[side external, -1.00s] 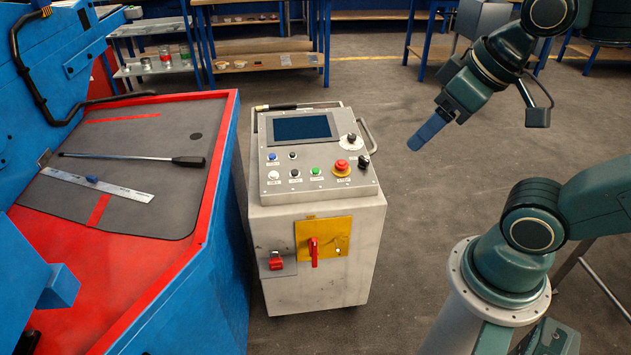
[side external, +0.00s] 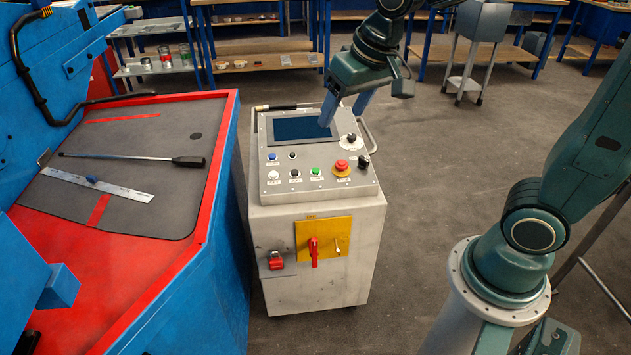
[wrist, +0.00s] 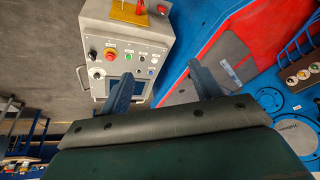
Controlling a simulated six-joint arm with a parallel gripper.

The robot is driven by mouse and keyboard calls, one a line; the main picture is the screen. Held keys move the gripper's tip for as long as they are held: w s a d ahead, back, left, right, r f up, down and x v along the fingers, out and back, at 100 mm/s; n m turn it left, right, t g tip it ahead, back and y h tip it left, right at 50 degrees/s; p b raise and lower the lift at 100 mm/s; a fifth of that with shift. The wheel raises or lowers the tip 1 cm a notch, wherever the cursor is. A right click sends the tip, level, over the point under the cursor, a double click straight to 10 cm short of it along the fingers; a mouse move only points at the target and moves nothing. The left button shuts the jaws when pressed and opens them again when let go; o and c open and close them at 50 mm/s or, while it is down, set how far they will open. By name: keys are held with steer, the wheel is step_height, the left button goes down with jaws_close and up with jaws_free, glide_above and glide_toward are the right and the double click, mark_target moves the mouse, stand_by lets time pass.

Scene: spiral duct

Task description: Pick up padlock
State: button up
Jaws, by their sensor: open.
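A small red padlock (side external: 276,262) is at the front of the grey control cabinet (side external: 280,220), low and left of a yellow plate (side external: 335,235) with a red handle (side external: 313,252). The padlock also shows small at the top of the wrist view (wrist: 162,9). My gripper (side external: 343,112) is open and empty, with blue fingers pointing down over the back of the cabinet's screen. It is above and behind the padlock, well apart from it. In the wrist view the two open fingers (wrist: 162,72) show in front of the cabinet.
The cabinet top carries a screen (side external: 302,128), several buttons and a red emergency stop (side external: 341,167). A blue and red machine (side external: 225,150) stands close on the left, with a ruler (side external: 100,185) and a bar (side external: 130,158) on it. The floor right of the cabinet is clear.

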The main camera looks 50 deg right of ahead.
steer(key=w+a+f+m+g, duration=0.2)
steer(key=w+f+m, duration=0.1)
steer(key=w+f, duration=1.3)
steer(key=w+a+f+m+g+h, duration=0.1)
steer(key=w+f+m, duration=0.2)
steer(key=f, duration=2.4)
steer(key=shift+a+f, duration=0.15)
steer(key=shift+f, duration=0.05)
steer(key=shift+w+f, duration=0.1)
steer(key=shift+w, duration=0.05)
glide_above(275, 260)
steer(key=shift+s+a+f, duration=0.1)
steer(key=shift+f, duration=1.25)
steer(key=shift+s+a+f, duration=0.15)
steer(key=shift+f, duration=1.25)
steer(key=shift+s+a+f, duration=0.1)
steer(key=shift+f, duration=1.25)
